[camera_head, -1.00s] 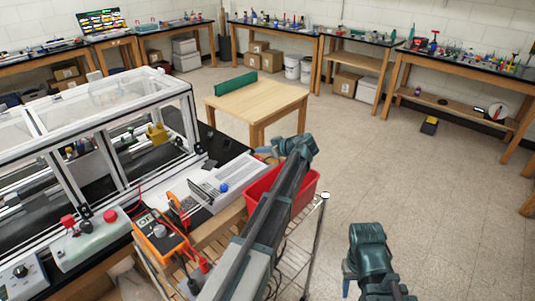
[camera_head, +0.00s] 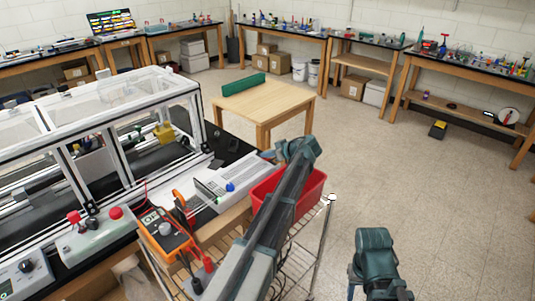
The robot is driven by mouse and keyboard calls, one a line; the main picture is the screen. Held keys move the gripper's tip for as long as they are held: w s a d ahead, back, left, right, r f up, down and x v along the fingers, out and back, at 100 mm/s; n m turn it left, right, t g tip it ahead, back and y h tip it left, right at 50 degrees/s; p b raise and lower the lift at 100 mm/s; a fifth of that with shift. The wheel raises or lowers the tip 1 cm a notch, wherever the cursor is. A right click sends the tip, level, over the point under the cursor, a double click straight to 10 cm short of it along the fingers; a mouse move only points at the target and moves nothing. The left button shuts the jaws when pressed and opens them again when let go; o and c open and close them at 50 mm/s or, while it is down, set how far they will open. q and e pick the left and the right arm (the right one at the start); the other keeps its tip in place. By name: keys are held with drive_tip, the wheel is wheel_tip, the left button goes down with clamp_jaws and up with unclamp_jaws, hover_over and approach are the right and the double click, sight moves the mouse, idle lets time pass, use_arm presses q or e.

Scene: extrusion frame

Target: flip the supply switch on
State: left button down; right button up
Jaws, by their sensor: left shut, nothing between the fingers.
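I cannot single out the supply switch for certain. A grey control box (camera_head: 95,238) with red knobs stands on the bench at the left. A grey unit with a black dial (camera_head: 25,266) is at the lower left edge. My left arm reaches forward over the red bin, and its small, shut, empty gripper (camera_head: 268,155) is above the far end of the long white-grey device (camera_head: 236,178), apart from both boxes. My right gripper (camera_head: 352,284) is low at the bottom right, mostly hidden by its wrist.
A framed clear enclosure (camera_head: 100,100) fills the left bench. An orange multimeter (camera_head: 164,232) with leads sits on a wire cart. A red bin (camera_head: 305,193) is under my left arm. A wooden table (camera_head: 265,100) stands beyond. The floor at the right is open.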

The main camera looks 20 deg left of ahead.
use_arm(q)
drive_tip(key=shift+w+a+r, duration=0.25)
drive_tip(key=shift+a+r, duration=0.05)
drive_tip(key=shift+a, duration=0.35)
drive_tip(key=shift+p, duration=0.3)
